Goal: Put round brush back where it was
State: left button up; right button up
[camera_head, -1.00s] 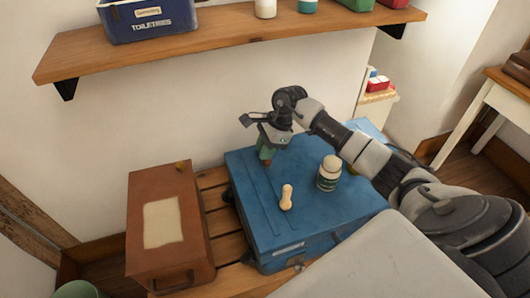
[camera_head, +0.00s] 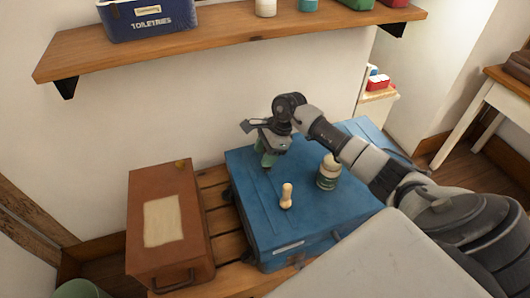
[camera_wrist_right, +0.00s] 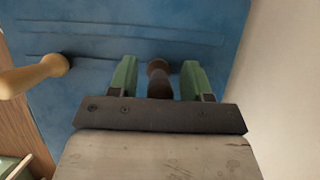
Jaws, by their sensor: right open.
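My right gripper (camera_head: 268,156) is over the back left of the blue suitcase (camera_head: 325,215), its green fingers pointing down. In the right wrist view the gripper (camera_wrist_right: 158,82) is open, its fingers apart on either side of a dark brown, round-ended wooden piece (camera_wrist_right: 158,68). It may be the round brush, but only part of it shows, and in the head view the fingers hide it. A pale wooden knobbed piece (camera_head: 286,197) stands on the suitcase in front of the gripper. It also shows at the left of the right wrist view (camera_wrist_right: 38,74). My left gripper is out of view.
A jar with a pale lid (camera_head: 328,178) stands on the suitcase right of the gripper, close to my arm. A brown case (camera_head: 190,215) lies left of the suitcase on a slatted bench (camera_head: 218,222). A wall shelf (camera_head: 225,42) with a blue toiletries box (camera_head: 148,20) hangs above.

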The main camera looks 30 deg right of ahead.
jog(key=b+v, duration=0.1)
jog(key=v, duration=1.1)
